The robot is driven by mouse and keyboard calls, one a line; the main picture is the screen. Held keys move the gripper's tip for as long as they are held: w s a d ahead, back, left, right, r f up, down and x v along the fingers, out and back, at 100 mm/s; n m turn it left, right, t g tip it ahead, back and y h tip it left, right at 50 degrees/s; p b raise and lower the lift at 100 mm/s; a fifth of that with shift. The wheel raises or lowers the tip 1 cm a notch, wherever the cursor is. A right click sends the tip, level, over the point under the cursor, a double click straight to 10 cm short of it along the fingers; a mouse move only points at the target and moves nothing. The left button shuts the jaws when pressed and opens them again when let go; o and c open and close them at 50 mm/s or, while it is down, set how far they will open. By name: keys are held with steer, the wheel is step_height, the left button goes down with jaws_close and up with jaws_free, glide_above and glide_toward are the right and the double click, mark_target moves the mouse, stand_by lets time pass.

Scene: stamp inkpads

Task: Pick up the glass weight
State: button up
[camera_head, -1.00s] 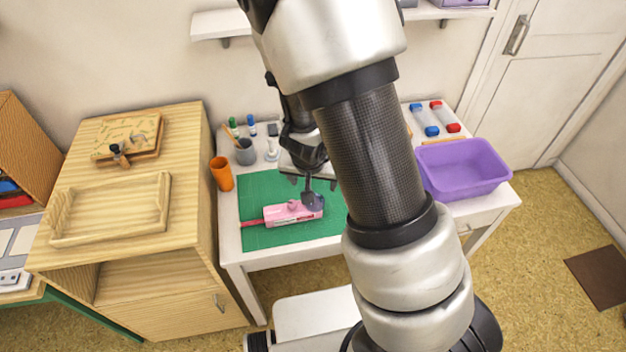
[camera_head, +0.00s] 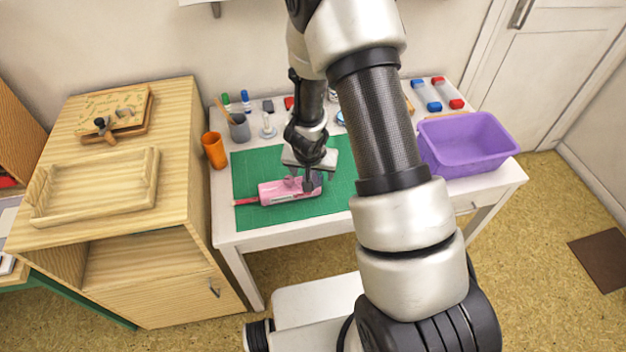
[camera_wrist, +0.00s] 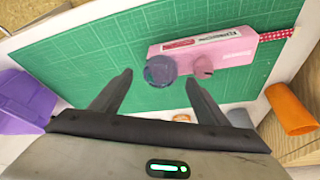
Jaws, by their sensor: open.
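The glass weight appears to be the dark blue-violet round piece (camera_wrist: 160,70) in the wrist view. It sits at one end of a pink case (camera_wrist: 215,52), beside a small darker pink knob (camera_wrist: 203,68). In the head view the pink case (camera_head: 275,192) lies on the green mat (camera_head: 248,160), and the weight is mostly hidden behind my fingers. My gripper (camera_wrist: 160,82) is open and empty, its fingers pointing toward the weight, one on each side in the picture. In the head view my gripper (camera_head: 312,178) hangs over the case's right end.
A purple bin (camera_head: 465,150) stands at the table's right. An orange cup (camera_head: 214,150), a grey pencil cup (camera_head: 239,127) and a clear-handled stamp (camera_head: 267,128) stand at the left and back. A wooden cabinet (camera_head: 170,225) adjoins the left. The mat's front strip is clear.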

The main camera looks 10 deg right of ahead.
steer(key=shift+x, duration=1.1)
